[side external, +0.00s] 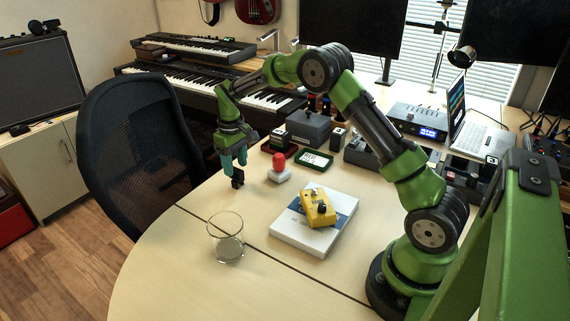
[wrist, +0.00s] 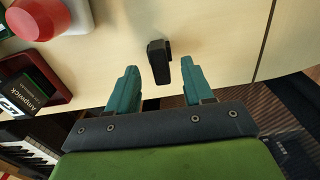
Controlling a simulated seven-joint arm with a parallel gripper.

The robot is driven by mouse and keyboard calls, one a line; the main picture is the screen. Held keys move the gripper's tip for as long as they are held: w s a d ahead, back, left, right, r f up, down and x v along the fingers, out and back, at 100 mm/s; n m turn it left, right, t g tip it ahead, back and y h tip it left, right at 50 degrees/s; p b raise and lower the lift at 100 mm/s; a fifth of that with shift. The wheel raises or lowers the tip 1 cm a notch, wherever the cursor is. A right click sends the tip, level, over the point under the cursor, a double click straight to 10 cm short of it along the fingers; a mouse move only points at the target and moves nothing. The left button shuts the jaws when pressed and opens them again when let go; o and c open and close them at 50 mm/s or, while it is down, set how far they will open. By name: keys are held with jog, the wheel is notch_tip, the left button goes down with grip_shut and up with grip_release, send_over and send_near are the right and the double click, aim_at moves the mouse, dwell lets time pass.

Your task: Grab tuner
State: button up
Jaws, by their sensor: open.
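A small black clip-on tuner (side external: 237,178) stands on the table near its left edge, just below my gripper (side external: 233,162). In the wrist view the tuner (wrist: 158,62) shows between the two teal fingers of my gripper (wrist: 159,70), with clear gaps on both sides. The fingers are open, pointing down, and hold nothing. I cannot tell exactly how far above the table the fingertips are.
A red dome on a white base (side external: 279,174) stands right of the tuner, with a dark red tray (wrist: 50,85) close by. A drinking glass (side external: 226,240) and a yellow pedal (side external: 318,208) on a white box (side external: 300,236) are nearer the camera. A chair (side external: 135,150) stands left of the table.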

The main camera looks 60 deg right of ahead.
aim_at(237, 177)
jog(key=shift+f, duration=1.45)
jog(key=shift+r, duration=0.1)
grip_shut()
